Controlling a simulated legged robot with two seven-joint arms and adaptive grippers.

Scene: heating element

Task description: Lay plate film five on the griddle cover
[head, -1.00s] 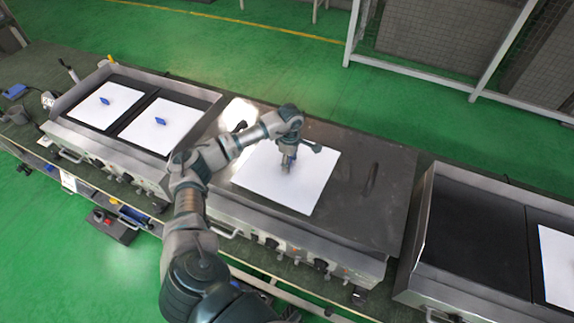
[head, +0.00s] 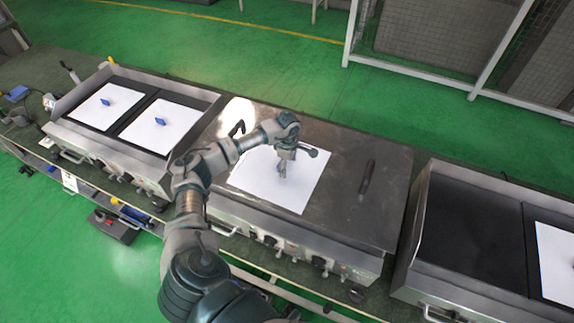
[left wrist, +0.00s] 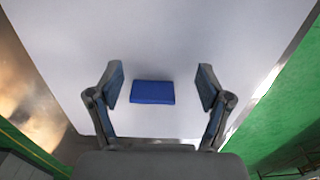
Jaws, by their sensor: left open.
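A white plate film (head: 302,192) lies on the left part of the metal griddle cover (head: 345,220) of the middle griddle. Its number cannot be read. In the left wrist view the film (left wrist: 210,40) fills most of the picture, with a blue tab (left wrist: 153,92) standing on it. My left gripper (head: 283,172) is just over the film. In the left wrist view its fingers (left wrist: 160,90) are open, one on each side of the blue tab, with a gap on both sides. The arm hides part of the film in the head view. My right gripper is out of view.
Two white films with blue tabs (head: 104,103) (head: 160,123) lie on the left griddle. Another white sheet (head: 556,262) lies on the right griddle, cut by the picture edge.

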